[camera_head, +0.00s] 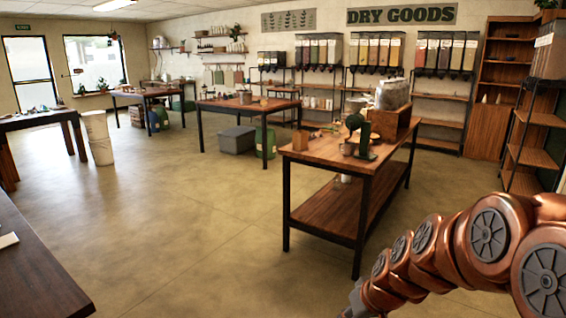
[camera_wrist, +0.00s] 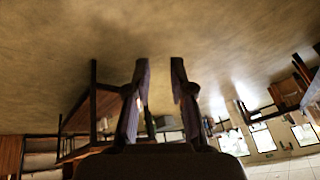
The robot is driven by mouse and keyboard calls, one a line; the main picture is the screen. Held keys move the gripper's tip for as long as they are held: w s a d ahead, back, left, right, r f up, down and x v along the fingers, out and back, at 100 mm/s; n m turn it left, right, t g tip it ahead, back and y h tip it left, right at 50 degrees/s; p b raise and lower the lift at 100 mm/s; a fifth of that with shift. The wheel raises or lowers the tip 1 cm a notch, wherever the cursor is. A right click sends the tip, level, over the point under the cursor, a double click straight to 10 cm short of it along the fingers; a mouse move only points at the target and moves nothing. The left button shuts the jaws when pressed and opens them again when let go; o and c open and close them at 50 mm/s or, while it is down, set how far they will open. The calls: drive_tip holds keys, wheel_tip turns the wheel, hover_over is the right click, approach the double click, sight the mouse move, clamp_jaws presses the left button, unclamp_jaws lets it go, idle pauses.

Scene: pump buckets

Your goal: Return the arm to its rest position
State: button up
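My copper-coloured arm reaches in from the lower right in the head view, and its end runs off the bottom edge. My gripper (camera_wrist: 158,62) shows in the wrist view with its two dark fingers apart and nothing between them. The wrist view is upside down, with bare floor (camera_wrist: 210,25) at its top. The gripper is away from any table, over or near open floor. No object is held.
A wooden table (camera_head: 345,215) with a green grinder (camera_head: 361,138) and a wooden crate (camera_head: 395,122) stands ahead of the arm. A dark table (camera_head: 35,265) is at the lower left. A white bucket (camera_head: 97,138) stands on the floor. The middle floor (camera_head: 190,220) is clear.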

drive_tip(key=s+d+r+m+g+h, duration=0.1)
drive_tip(key=s+g, duration=0.1)
drive_tip(key=s, duration=0.8)
drive_tip(key=s+d+r+g+h+p, duration=0.1)
drive_tip(key=s+r+g, duration=0.15)
drive_tip(key=s, duration=0.75)
drive_tip(key=s+d+r+m+g+h, duration=0.1)
drive_tip(key=s+g, duration=0.1)
drive_tip(key=s, duration=0.8)
drive_tip(key=s+p+v, duration=0.1)
drive_tip(key=p+v, duration=1.2)
drive_tip(key=shift+s+r+t, duration=0.25)
drive_tip(key=shift+r+t, duration=0.1)
drive_tip(key=shift+d, duration=0.25)
